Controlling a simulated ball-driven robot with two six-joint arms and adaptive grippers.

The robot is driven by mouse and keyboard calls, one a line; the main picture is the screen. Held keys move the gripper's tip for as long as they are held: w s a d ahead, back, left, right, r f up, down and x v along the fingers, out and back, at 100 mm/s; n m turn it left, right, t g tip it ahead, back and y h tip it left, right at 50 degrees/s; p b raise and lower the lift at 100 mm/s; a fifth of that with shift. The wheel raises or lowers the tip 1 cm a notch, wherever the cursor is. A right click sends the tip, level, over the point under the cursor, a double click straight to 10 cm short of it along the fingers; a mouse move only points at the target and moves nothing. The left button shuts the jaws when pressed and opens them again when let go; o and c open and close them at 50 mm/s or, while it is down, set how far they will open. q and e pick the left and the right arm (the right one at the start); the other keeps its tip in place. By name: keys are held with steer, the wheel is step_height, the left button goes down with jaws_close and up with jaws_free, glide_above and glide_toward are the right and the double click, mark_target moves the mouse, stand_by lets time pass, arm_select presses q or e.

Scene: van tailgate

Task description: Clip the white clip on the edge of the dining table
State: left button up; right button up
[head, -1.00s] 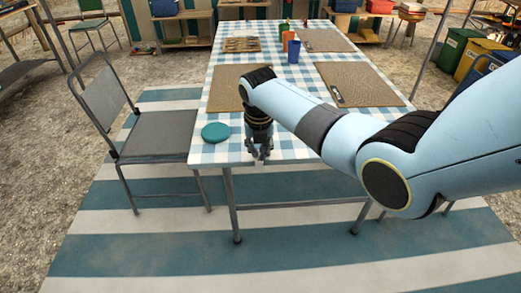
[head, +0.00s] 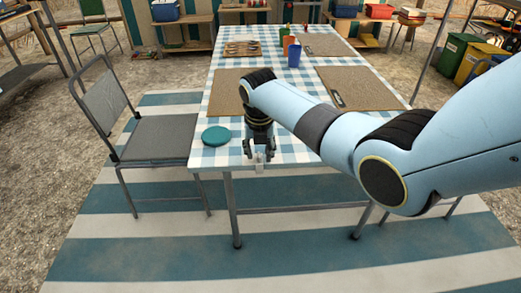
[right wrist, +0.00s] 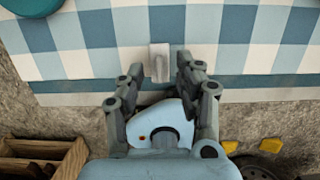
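The white clip (right wrist: 159,62) sits at the near edge of the dining table (right wrist: 280,50), between the fingertips of my right gripper (right wrist: 159,68) in the right wrist view. Gaps show between the clip and both fingers, so the gripper is open. In the head view the clip (head: 260,167) is a small pale shape at the front edge, just below my right gripper (head: 259,155). How far its jaws reach over the edge I cannot tell. The table has a blue and white checked cloth. My left gripper is not in view.
A teal round lid or plate (head: 216,135) lies left of my right gripper, near the table's corner. Woven placemats (head: 355,88), cups (head: 294,54) and a tray (head: 242,48) lie farther back. A grey folding chair (head: 150,135) stands left of the table.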

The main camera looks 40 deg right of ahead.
steer(key=shift+r, duration=0.25)
step_height(320, 180, up, 11)
steer(key=s+a, duration=0.1)
steer(key=s, duration=0.1)
steer(key=s+a+f+m+b, duration=0.1)
steer(key=s+f+m, duration=1.3)
steer(key=s+f, duration=0.7)
steer(key=s+a+f+m+g, duration=0.1)
steer(key=s+f+m, duration=1.4)
steer(key=s+f, duration=0.6)
steer(key=s, duration=0.8)
steer(key=shift+s+f+b, duration=0.25)
steer(key=shift+f+b, duration=0.05)
steer(key=shift+b, duration=0.05)
